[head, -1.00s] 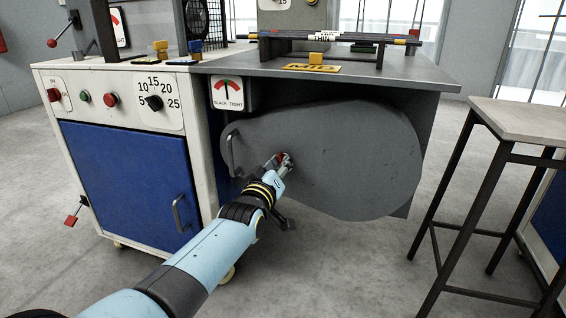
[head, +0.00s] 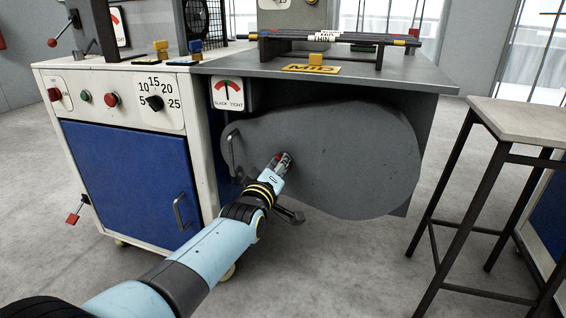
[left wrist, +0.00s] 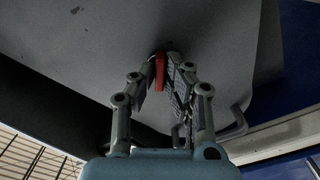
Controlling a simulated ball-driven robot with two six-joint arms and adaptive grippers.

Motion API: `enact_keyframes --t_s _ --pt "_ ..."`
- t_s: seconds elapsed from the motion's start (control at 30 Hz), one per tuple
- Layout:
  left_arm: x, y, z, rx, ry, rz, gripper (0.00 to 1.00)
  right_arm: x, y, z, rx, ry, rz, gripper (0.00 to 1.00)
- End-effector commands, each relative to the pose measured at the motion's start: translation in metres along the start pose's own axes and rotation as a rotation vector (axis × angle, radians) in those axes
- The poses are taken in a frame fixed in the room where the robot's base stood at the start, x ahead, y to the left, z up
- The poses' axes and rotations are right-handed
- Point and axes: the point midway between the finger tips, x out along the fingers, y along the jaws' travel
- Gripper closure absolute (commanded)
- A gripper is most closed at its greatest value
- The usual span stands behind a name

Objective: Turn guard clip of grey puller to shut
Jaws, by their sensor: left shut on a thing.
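The guard clip is a small red piece (left wrist: 159,72) on the face of the grey guard (head: 340,150) of the puller. My left gripper (left wrist: 160,58) is shut on the clip, with its fingers on either side of the red piece in the left wrist view. In the head view the left gripper (head: 285,158) is at the left-middle of the guard, and the clip (head: 281,157) shows as a little red between the fingers. The fingers hide much of the clip. My right gripper is not in view.
A bar handle (head: 231,153) stands out at the guard's left edge, close to my gripper. A slack/tight gauge (head: 228,93) is above it. A blue cabinet door (head: 130,185) is to the left. A stool (head: 510,150) stands to the right.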

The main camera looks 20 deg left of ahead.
Motion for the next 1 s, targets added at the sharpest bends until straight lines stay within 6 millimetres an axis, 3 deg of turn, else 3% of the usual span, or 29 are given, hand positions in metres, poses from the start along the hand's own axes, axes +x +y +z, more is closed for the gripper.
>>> enact_keyframes --t_s 0.13,0.37,0.57,0.83,1.0 --pt "0.0000 0.0005 -0.0005 -0.116 -0.001 -0.001 1.00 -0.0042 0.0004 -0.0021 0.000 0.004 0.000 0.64" --pt "-0.0001 -0.0001 0.0000 -0.126 -0.001 -0.001 1.00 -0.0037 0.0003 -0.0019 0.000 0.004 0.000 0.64" --pt "0.0001 0.0007 -0.0005 -0.284 0.000 -0.001 1.00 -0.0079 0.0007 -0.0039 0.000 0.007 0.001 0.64" --pt "0.0000 0.0001 -0.0001 -0.307 0.000 -0.001 1.00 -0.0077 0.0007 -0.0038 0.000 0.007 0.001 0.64" --pt "0.0002 0.0009 -0.0007 -0.454 0.000 -0.001 1.00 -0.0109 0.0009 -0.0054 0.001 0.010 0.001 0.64"
